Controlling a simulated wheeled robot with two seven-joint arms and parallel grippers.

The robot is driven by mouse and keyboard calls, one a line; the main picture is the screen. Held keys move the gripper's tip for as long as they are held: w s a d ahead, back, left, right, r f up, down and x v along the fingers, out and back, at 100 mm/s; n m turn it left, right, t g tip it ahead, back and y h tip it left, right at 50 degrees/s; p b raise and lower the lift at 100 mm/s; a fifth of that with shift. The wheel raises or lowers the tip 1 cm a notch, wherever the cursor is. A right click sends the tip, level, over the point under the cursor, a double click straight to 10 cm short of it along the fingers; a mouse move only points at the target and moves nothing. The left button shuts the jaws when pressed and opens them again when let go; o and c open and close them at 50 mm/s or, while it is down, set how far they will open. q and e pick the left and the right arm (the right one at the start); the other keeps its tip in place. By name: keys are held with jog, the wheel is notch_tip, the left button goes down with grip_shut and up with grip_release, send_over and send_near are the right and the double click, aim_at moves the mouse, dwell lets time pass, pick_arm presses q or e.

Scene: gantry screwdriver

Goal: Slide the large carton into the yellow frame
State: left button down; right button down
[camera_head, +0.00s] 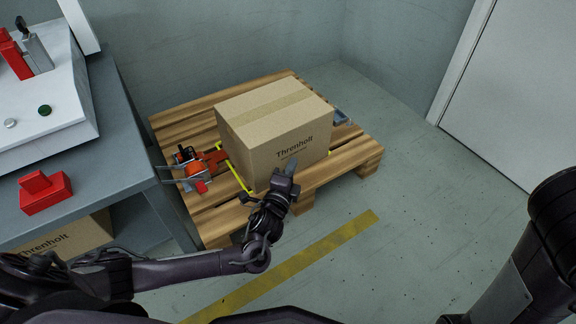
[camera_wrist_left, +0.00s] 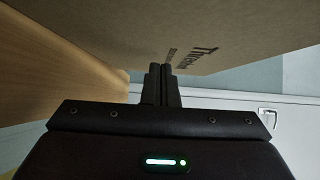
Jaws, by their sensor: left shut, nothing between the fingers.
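The large carton (camera_head: 270,122), brown and marked "Threnholt", sits upright on a wooden pallet (camera_head: 190,108). Yellow frame lines (camera_head: 238,174) show on the pallet at the carton's left and front edges; the rest of the frame is hidden behind the carton. My left gripper (camera_head: 291,168) is shut and empty, at the carton's front face below the printed name. In the left wrist view its fingers (camera_wrist_left: 160,84) reach up to the carton's face (camera_wrist_left: 225,35); I cannot tell whether they touch it. My right gripper is not in view; part of my right arm shows at the lower right.
An orange and grey tool (camera_head: 196,166) lies on the pallet left of the carton. A grey bench (camera_head: 110,165) with a red block (camera_head: 46,191) stands at left, another carton (camera_head: 62,238) under it. Walls close off the back.

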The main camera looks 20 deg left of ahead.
aim_at(285, 160)
pick_arm(q)
jog(key=shift+w+a, duration=0.1)
jog(key=shift+w, duration=0.05)
jog(key=shift+a, duration=0.1)
jog(key=shift+w+a+p, duration=0.4)
jog(key=shift+w+a, duration=0.75)
jog(key=shift+d, duration=0.1)
